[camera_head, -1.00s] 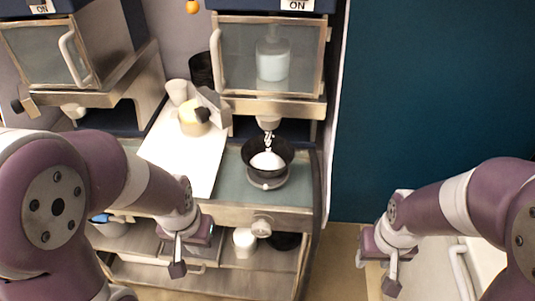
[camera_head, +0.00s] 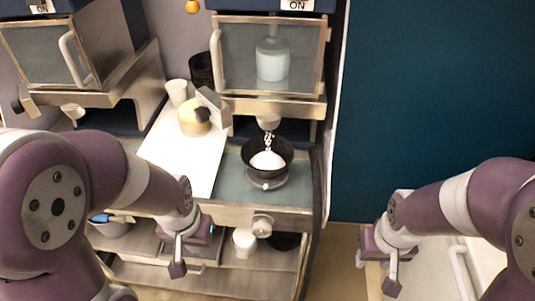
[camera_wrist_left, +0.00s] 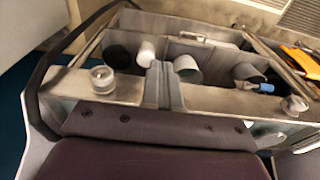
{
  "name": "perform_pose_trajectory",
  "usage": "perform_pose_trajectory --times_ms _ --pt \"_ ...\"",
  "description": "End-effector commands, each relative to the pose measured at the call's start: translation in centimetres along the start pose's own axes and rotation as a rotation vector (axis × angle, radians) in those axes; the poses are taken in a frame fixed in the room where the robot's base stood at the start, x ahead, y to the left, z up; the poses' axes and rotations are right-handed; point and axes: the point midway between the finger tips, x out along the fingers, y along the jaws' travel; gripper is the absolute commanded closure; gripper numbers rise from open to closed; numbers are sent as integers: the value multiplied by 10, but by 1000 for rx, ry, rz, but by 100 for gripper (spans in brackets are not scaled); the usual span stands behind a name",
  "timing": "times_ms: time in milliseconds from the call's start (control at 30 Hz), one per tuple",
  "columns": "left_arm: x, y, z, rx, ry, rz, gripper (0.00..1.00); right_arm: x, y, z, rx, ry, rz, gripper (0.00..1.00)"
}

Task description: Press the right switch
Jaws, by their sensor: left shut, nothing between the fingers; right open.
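Two dispensers stand at the back. The right one (camera_head: 316,105) has a grey block-shaped lever (camera_head: 212,105) at its lower left; the left one has a similar lever (camera_head: 27,100). A round knob (camera_head: 262,226) sits on the front rail below the right dispenser; a knob (camera_wrist_left: 103,80) also shows in the left wrist view. I cannot tell which part is the switch. White material falls from the right spout (camera_head: 268,122) into a black bowl (camera_head: 246,152). My left gripper (camera_head: 178,268) is shut and empty, left of the knob. My right gripper (camera_head: 391,285) is open and empty, far right.
A white board (camera_head: 180,155) holds a white cup (camera_head: 177,91) and a yellowish cup (camera_head: 193,122). The lower shelf has a white cup (camera_head: 244,240) and other containers. A dark teal wall (camera_head: 430,100) stands at right. Open space lies between the grippers.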

Motion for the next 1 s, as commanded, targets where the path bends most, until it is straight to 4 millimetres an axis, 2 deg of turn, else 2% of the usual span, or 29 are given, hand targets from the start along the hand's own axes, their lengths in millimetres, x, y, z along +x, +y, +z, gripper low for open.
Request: perform_pose_trajectory --times_ms 533,633,667,733,800,867,900,967,1000 --pt "0 0 0 2 0 0 100 0 0 0 0 0 0 57" --pt "-3 14 -1 57 8 7 100 -1 0 0 0 0 0 57" --pt "-5 22 -1 92 16 12 100 -1 0 0 0 0 0 57" --pt "-18 55 -11 193 73 42 100 -3 0 0 0 0 0 57" --pt "-40 100 -35 214 197 122 100 -4 0 0 0 0 0 57" --pt "-66 142 -57 135 322 227 100 -5 0 -1 0 0 0 57" --pt "-86 168 -71 50 398 313 100 -5 0 -1 0 0 0 57" --pt "-122 204 -90 -107 496 464 100 -6 0 -1 0 0 0 57" --pt "-149 225 -101 -230 547 579 100 -6 0 -1 0 0 0 57"
